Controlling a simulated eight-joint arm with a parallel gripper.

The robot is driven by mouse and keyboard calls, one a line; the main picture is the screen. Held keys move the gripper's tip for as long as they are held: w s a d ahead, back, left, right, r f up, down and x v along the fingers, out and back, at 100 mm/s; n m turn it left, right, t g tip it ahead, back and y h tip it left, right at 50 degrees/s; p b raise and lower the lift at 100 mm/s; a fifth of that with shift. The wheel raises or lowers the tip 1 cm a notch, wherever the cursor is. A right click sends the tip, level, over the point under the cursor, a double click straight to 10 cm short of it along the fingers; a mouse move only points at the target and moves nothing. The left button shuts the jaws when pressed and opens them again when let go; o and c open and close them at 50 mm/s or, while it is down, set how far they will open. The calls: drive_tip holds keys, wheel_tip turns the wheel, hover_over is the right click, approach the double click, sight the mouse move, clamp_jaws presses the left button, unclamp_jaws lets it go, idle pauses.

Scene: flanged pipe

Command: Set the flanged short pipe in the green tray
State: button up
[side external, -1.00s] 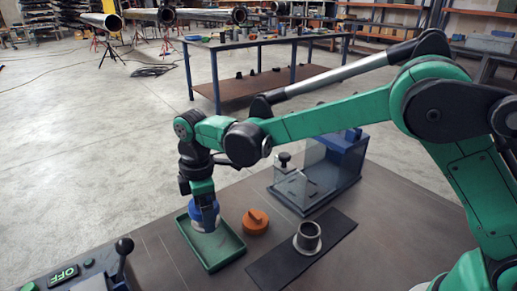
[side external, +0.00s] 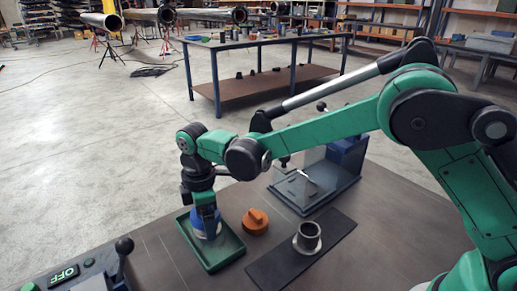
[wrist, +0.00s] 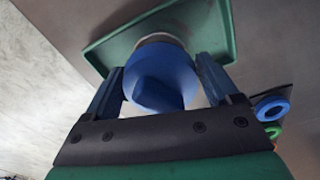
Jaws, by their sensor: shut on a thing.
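My gripper (side external: 208,222) points down over the green tray (side external: 226,255), its fingers shut on a blue round cap (side external: 198,233) with a raised grip. The cap also shows between the fingers in the wrist view (wrist: 160,78). A pale grey rim (wrist: 158,39) shows just past the cap; the part below is mostly hidden. I cannot tell whether it touches the tray floor. A grey flanged short pipe (side external: 307,240) stands upright, flange down, on a black mat, apart from my gripper.
An orange cap (side external: 255,221) lies between the tray and the black mat (side external: 275,270). A clear-walled box with a blue block (side external: 348,153) stands behind. A control panel (side external: 70,275) with a lever is front left. In the wrist view, a blue ring (wrist: 262,113) is at right.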

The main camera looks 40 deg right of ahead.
drive_tip(key=shift+f, duration=0.65)
idle(0.3)
drive_tip(key=o, duration=1.2)
drive_tip(key=shift+r, duration=3.5)
